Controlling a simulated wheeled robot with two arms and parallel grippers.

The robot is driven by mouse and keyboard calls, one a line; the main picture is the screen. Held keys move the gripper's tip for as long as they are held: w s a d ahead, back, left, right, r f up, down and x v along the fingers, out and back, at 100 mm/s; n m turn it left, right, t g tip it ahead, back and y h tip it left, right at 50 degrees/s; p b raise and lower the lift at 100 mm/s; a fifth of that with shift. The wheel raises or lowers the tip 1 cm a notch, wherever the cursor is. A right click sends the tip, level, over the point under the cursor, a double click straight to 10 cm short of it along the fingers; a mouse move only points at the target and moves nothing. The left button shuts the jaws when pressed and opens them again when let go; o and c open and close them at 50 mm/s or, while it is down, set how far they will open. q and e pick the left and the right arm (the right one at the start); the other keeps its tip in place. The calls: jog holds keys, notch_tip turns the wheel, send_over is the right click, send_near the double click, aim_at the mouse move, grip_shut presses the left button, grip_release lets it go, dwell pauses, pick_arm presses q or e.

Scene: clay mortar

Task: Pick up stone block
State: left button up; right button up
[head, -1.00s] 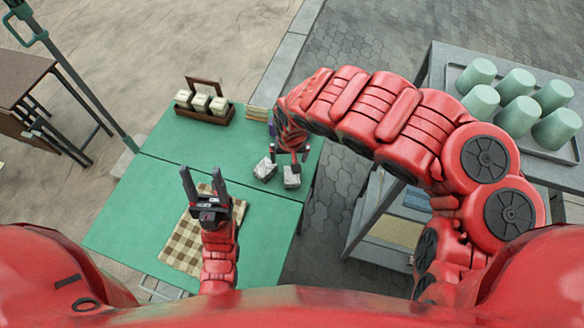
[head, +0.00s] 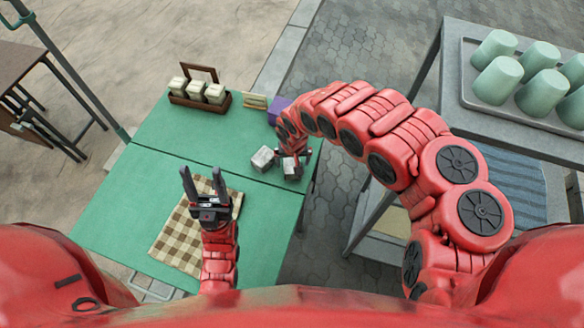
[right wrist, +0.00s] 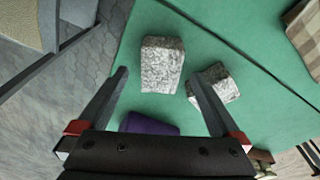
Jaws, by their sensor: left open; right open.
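Two rough grey stone blocks lie on the green table (head: 120,215). One stone block (head: 290,168) is at my right gripper (head: 292,172); in the right wrist view this block (right wrist: 162,64) lies between and slightly beyond the open fingertips. The other stone block (head: 262,158) is to its left; in the right wrist view it (right wrist: 215,86) lies beside the right-hand finger, which partly overlaps it. Whether a finger touches either block cannot be told. My left gripper (head: 203,175) is open and empty above the checkered cloth.
A checkered cloth (head: 180,243) lies on the near part of the table. A wooden caddy with pale containers (head: 200,95) stands at the back. A purple object (right wrist: 150,123) is close to my right gripper. A grey rack (head: 460,105) with green cups stands right.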

aim_at(292, 165)
jog(key=f, duration=0.3)
jog(key=shift+w+a, duration=0.25)
jog(key=shift+w, duration=0.15)
jog(key=shift+w+d+f, duration=0.15)
jog(key=shift+f, duration=0.55)
grip_shut()
